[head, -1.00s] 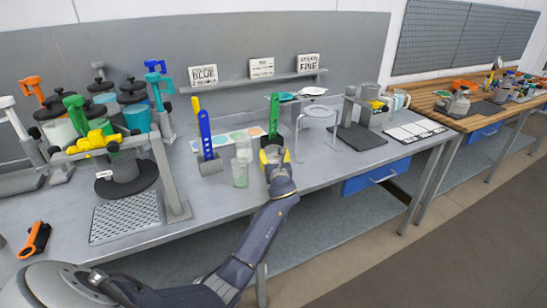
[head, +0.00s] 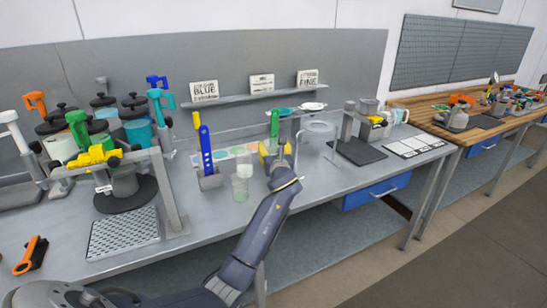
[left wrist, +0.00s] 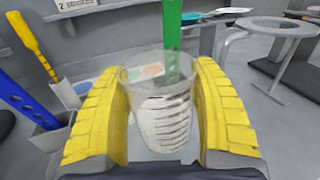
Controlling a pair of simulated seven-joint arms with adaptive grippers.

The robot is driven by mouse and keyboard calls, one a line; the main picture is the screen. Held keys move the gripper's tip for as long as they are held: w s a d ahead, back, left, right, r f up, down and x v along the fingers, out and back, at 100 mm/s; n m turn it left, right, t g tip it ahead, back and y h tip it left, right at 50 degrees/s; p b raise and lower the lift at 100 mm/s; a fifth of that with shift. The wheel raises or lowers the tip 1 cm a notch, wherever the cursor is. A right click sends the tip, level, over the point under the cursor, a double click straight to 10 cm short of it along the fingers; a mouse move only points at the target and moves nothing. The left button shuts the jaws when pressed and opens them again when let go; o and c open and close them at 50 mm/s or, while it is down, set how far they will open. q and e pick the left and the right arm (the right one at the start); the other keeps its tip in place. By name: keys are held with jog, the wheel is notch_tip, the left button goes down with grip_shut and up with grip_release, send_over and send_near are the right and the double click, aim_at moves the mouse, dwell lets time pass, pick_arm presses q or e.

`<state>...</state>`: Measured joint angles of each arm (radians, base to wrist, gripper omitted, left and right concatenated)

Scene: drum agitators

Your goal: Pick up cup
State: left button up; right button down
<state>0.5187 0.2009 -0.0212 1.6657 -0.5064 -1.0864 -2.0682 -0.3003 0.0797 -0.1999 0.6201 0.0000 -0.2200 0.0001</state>
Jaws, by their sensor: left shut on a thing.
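A clear cup (left wrist: 162,108) with white markings stands upright between the yellow fingers of my left gripper (left wrist: 160,115) in the left wrist view. The fingers are shut on its sides. In the head view my left gripper (head: 272,149) is over the bench, to the right of two other clear cups, and hides most of the held cup. Those two cups stand one behind the other, the nearer one (head: 240,189) in front of the farther one (head: 245,167). My right gripper is not in view.
A green upright strip (left wrist: 172,40) rises just behind the held cup. A blue strip in a grey holder (head: 210,181) stands to the left. A round-topped stand (head: 319,128) and a dark-based stand (head: 357,150) are to the right. The bench front (head: 330,185) is clear.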

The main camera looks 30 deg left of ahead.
pick_arm(q)
notch_tip(320, 180, up, 10)
jog(key=shift+d+f, duration=0.15)
jog(key=shift+f, duration=0.1)
dwell(0.6)
